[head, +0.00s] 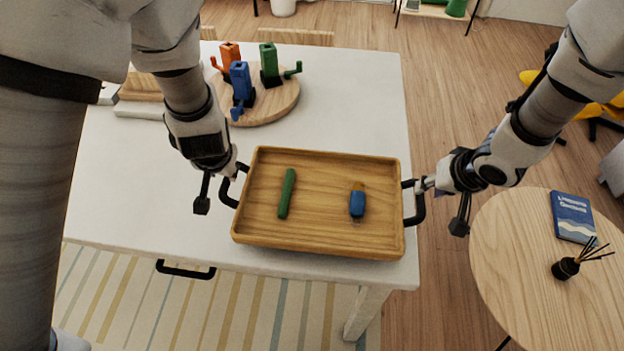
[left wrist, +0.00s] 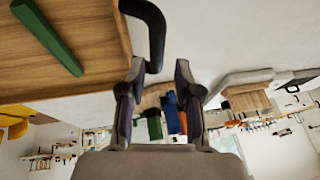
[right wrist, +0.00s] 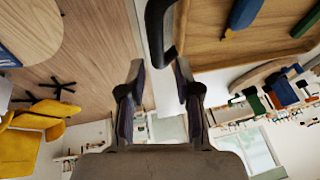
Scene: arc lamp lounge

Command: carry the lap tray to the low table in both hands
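The wooden lap tray (head: 325,243) lies on the white table, with a black handle at each end. A green stick-like item (head: 287,194) and a blue item (head: 357,204) lie in it. My left gripper (head: 222,186) is open at the tray's left handle (head: 229,188); in the left wrist view the handle (left wrist: 152,30) reaches between the fingertips. My right gripper (head: 440,206) is open at the right handle (head: 417,208); in the right wrist view the handle (right wrist: 158,28) is near and between the fingertips. The round wooden low table (head: 515,275) stands at the right.
A blue book (head: 573,217) and a black reed diffuser (head: 566,268) are on the round table. On the white table (head: 350,100), a round board (head: 278,107) bears orange, blue and green objects behind the tray. Wooden floor shows between the tables.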

